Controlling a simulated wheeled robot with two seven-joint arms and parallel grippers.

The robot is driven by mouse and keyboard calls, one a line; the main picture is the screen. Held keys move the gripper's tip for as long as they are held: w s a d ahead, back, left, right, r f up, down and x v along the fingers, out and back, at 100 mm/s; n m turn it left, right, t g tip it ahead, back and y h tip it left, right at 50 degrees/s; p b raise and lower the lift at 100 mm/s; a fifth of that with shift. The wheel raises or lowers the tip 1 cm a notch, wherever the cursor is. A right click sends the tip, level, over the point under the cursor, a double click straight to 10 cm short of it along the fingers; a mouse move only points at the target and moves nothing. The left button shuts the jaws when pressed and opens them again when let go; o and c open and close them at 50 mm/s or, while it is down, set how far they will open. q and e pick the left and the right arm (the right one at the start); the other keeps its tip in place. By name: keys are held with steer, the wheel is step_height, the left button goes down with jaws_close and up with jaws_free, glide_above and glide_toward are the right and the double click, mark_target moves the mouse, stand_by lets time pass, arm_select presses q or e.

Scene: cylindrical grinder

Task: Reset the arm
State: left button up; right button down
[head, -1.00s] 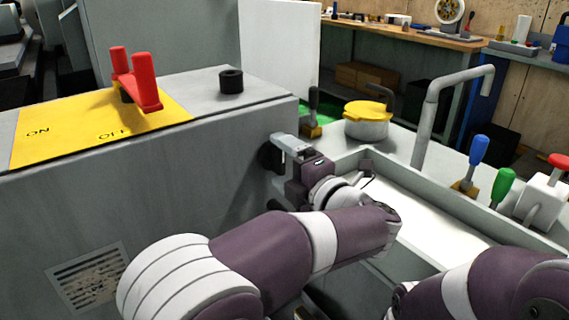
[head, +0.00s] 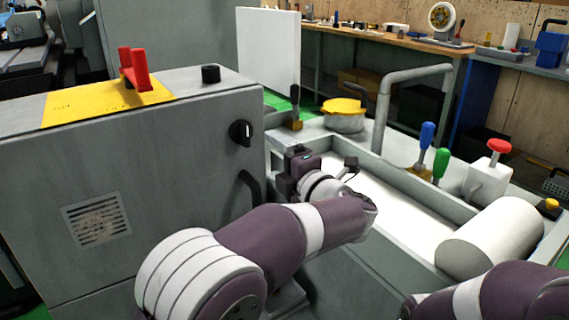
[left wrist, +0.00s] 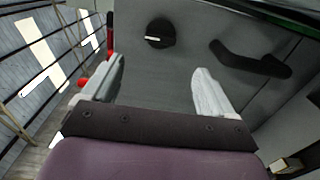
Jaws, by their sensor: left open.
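My left arm reaches in from the bottom of the head view. Its gripper (head: 277,160) is at the right edge of the grey cabinet (head: 170,150), below and right of the black rotary knob (head: 240,132). In the left wrist view the two pale fingers of my left gripper (left wrist: 155,85) stand apart with nothing between them. The knob (left wrist: 160,34) is ahead of the fingers and clear of them; its white mark lies about level in that view. Part of my right arm shows at the bottom right of the head view, its gripper out of view.
A black handle (head: 250,188) sticks out of the cabinet close to my left gripper. A red lever (head: 133,68) stands on the yellow plate (head: 75,104) on top. To the right are a white trough, a bent pipe (head: 383,110), a pot (head: 344,115) and a white cylinder (head: 490,238).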

steer(key=shift+s+d, duration=0.2)
steer(key=shift+s, duration=0.05)
